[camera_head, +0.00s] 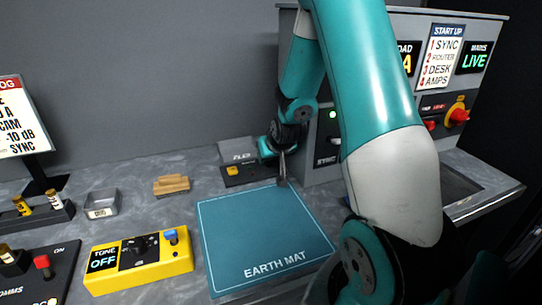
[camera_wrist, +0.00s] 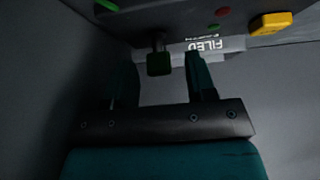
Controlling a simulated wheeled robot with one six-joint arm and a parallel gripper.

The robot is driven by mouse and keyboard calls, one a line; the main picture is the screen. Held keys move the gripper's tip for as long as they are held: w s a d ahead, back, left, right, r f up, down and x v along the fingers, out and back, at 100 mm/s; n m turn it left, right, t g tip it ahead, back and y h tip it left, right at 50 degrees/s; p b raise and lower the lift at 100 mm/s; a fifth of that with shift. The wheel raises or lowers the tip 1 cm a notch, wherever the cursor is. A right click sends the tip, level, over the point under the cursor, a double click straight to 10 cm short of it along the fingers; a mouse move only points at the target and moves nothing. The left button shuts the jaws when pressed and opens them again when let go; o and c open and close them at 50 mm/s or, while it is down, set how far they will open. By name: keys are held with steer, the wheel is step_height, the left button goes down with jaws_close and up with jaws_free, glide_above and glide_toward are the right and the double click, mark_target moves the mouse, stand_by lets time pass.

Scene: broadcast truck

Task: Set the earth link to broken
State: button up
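A low dark unit (camera_head: 243,178) with a yellow knob (camera_head: 232,171) sits at the back of the bench, behind the teal earth mat (camera_head: 265,235). My gripper (camera_head: 283,180) points down just right of this unit. In the wrist view my gripper (camera_wrist: 160,75) is open, its two fingers well apart. A small dark green block on a stalk (camera_wrist: 158,64) shows between the fingertips; I cannot tell if they touch it. A yellow knob (camera_wrist: 270,23) shows at the upper right.
A grey cabinet (camera_head: 323,165) stands close right of my gripper. The mat is clear.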

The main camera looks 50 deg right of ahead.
steer(key=v, duration=1.7)
steer(key=shift+p, duration=0.3)
steer(key=shift+s+r, duration=0.15)
steer(key=s+a+r+n+g+y, duration=0.2)
steer(key=a+n+y, duration=0.4)
steer(key=a, duration=1.3)
steer(key=s+a+r+n+g+y+p, duration=0.1)
steer(key=s+a+n+g, duration=0.4)
steer(key=s+a, duration=0.6)
steer(key=shift+s+a+r+n+y, duration=0.2)
steer(key=shift+a+r+n+y, duration=0.15)
steer(key=shift+n, duration=0.25)
